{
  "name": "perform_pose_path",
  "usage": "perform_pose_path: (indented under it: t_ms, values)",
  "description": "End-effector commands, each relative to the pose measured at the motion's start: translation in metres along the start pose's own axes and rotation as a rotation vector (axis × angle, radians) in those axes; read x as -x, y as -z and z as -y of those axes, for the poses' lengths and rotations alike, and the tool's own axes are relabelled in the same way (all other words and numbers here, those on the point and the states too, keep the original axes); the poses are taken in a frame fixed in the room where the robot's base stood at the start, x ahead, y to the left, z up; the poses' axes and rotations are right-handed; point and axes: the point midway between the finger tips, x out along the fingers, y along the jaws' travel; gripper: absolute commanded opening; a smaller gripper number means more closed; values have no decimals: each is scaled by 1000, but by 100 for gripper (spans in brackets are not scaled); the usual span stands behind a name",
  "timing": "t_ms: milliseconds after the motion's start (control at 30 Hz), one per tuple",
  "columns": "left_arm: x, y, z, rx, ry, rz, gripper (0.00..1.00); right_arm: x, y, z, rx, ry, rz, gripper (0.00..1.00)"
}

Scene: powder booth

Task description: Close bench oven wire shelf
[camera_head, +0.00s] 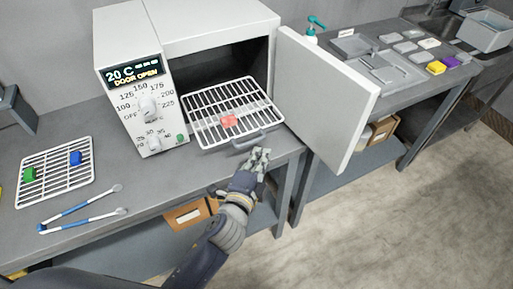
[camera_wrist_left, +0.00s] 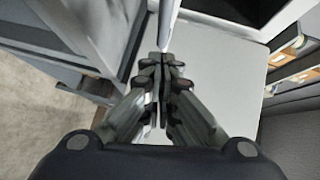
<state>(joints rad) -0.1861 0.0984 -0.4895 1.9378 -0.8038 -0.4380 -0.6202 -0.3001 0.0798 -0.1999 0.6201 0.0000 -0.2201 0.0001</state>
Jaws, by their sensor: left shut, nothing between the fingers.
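The bench oven (camera_head: 207,28) stands on the bench with its door (camera_head: 325,98) swung open to the right. Its display reads 20 C and DOOR OPEN. The wire shelf (camera_head: 205,128) is pulled out of the oven mouth, with a grey handle (camera_head: 255,138) at its front edge. A small red piece (camera_head: 228,120) lies on the shelf. My left gripper (camera_head: 260,154) is just in front of the handle, near the bench's front edge. Its fingers are shut and empty in the left wrist view (camera_wrist_left: 163,62). I cannot tell whether it touches the handle. My right gripper is not in view.
On the left, a wire rack (camera_head: 57,172) holds a green piece (camera_head: 29,174) and a blue piece (camera_head: 75,157); blue-and-white tongs (camera_head: 80,222) lie nearby. The open door stands right of my gripper. A cardboard box (camera_head: 190,214) sits under the bench.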

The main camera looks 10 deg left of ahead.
Motion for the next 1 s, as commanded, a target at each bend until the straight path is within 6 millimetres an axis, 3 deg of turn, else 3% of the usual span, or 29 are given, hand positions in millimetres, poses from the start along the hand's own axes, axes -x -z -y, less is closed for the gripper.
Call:
perform_pose_path:
  t_ms: [200, 767, 1000]
  values:
    - [-14, -14, 1, 0, 1, -2, 0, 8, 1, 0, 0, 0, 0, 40]
    - [-20, -21, 2, -1, 1, -2, 0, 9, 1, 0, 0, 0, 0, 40]
    - [-47, -46, 12, -4, 3, 0, 0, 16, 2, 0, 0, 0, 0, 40]
